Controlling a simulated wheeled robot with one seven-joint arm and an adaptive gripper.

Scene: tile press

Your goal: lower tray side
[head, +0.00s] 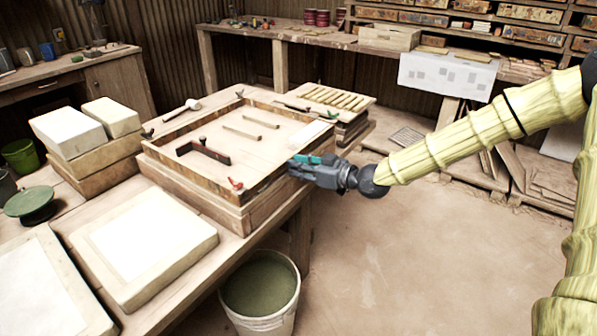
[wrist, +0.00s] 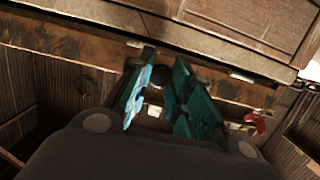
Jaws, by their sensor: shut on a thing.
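The wooden tray (head: 180,176) sits on a thick wooden base on the workbench, with raised sides around a pale floor. Its right-hand side (head: 262,185) faces the open floor, and its board looks upright. My gripper (head: 300,163), with teal fingers, is at the outside of this side, about midway along. In the wrist view my fingers (wrist: 157,95) are closed around a small dark part at the side; the fingers hide most of it. A red latch (head: 236,183) is at the near corner and a green one (head: 330,115) at the far corner.
A bucket (head: 260,290) stands below the bench. Plaster slabs (head: 143,245) lie at the near left. A stack with slats (head: 335,98) stands behind the tray.

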